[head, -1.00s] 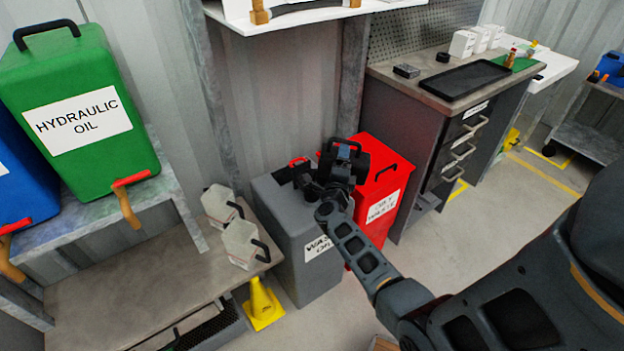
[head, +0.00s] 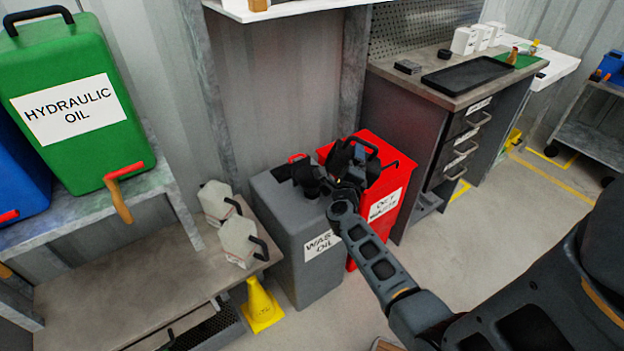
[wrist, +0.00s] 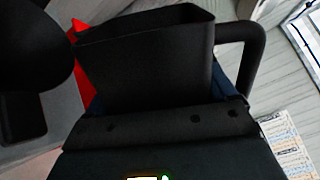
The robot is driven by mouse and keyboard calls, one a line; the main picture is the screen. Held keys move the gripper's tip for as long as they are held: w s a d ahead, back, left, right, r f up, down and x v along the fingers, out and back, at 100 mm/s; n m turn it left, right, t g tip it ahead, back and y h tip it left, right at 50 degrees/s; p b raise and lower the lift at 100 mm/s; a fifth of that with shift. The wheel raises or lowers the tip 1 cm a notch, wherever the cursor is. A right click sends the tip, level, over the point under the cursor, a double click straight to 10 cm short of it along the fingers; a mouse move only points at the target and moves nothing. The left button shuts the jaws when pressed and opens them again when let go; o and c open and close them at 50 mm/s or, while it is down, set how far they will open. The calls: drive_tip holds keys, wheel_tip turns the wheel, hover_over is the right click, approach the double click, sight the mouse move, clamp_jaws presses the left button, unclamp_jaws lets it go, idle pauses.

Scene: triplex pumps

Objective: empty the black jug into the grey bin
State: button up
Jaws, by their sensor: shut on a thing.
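The black jug (wrist: 145,60) is held in my gripper (wrist: 155,125); its handle sticks out to the right in the wrist view. In the head view my gripper (head: 343,182) and the dark jug (head: 362,158) overlap above the red bin, close to the right back edge of the grey bin (head: 303,248). The grey bin is labelled as waste oil. Dark parts over its top hide its opening. The jug's exact tilt and contents cannot be told, and no liquid shows.
The red bin (head: 394,203) stands right of the grey bin. Two pale jugs (head: 240,242) are on the low bench at left, with a yellow cone (head: 261,303) in front. A drawer workbench (head: 425,130) stands at right. The floor between is clear.

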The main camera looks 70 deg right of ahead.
drive_tip(key=m+b, duration=0.1)
drive_tip(key=f+m+b, duration=0.1)
drive_tip(key=b, duration=0.1)
drive_tip(key=shift+s+f, duration=0.15)
drive_tip(key=shift+f, duration=0.15)
drive_tip(key=m, duration=0.2)
drive_tip(key=shift+s+d+r+m+b, duration=0.1)
drive_tip(key=shift+r+m+b, duration=0.2)
drive_tip(key=shift+m+b, duration=0.1)
drive_tip(key=shift+s+f+m+b, duration=0.15)
drive_tip(key=shift+m+b, duration=0.25)
drive_tip(key=shift+m, duration=0.2)
drive_tip(key=s+d+f+m+b, duration=0.1)
drive_tip(key=s+f+m+b, duration=0.2)
drive_tip(key=f+m+b, duration=0.3)
drive_tip(key=shift+s+f+m+b, duration=0.25)
drive_tip(key=shift+m+b, duration=0.45)
drive_tip(key=shift+b, duration=1.3)
